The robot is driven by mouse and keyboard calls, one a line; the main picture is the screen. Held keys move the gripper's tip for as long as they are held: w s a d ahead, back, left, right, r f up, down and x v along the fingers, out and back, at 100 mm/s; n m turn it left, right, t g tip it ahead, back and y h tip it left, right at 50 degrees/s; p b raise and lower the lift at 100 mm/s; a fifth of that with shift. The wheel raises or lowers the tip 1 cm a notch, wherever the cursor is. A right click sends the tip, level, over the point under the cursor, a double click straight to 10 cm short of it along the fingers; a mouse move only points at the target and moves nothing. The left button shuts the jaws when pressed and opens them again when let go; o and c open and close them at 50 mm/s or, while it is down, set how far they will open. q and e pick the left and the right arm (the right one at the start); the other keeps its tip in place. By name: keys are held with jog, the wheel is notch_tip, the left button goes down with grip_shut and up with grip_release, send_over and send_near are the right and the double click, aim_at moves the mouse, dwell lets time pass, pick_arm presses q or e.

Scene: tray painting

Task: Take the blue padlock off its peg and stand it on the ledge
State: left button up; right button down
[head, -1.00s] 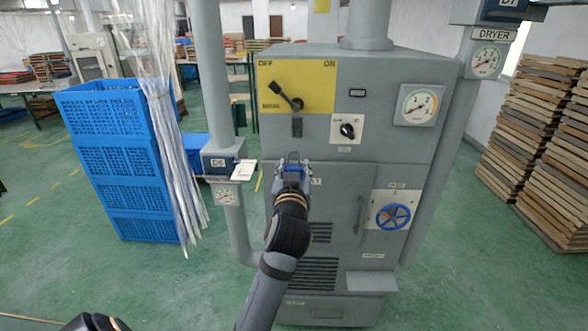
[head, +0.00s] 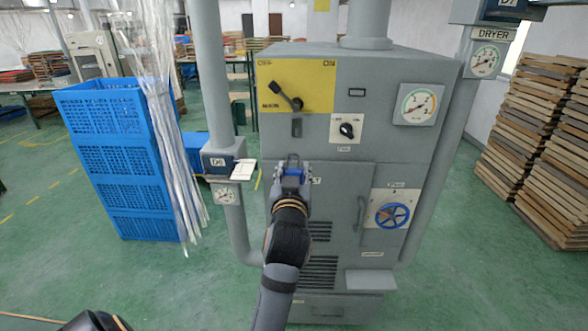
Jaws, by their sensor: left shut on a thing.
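My left gripper (head: 292,168) is in front of the grey machine's face, below the lever switch. It is shut on the blue padlock (head: 292,172), of which only a small blue part shows between the fingers. The padlock's shackle and its peg are hidden or too small to tell, so I cannot tell whether the padlock is still around the peg. The ledge (head: 371,281) is a pale grey shelf low on the right of the machine front, and its top looks bare. My right gripper is not in view.
The machine (head: 345,190) carries a lever (head: 286,96), a knob (head: 346,130), a door handle (head: 361,213) and a blue handwheel (head: 392,215) above the ledge. A pipe with box D6 (head: 218,161) stands left. Blue crates (head: 110,160) stand further left.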

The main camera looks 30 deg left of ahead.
aim_at(292, 174)
pick_arm(q)
jog(key=shift+s+r, duration=0.1)
jog(key=shift+s, duration=0.05)
jog(key=shift+s+d+p, duration=0.2)
jog(key=shift+p, duration=0.8)
jog(key=shift+s+d+p, duration=0.3)
jog(key=shift+s+p, duration=0.1)
jog(key=shift+p, duration=0.75)
jog(key=shift+s+d+p, duration=0.25)
jog(key=shift+s+p, duration=0.35)
jog(key=shift+p, duration=0.65)
jog(key=shift+f, duration=0.2)
jog(key=b+x, duration=0.2)
jog(key=b, duration=0.3)
jog(key=shift+w, duration=0.2)
jog(key=shift+r, duration=0.15)
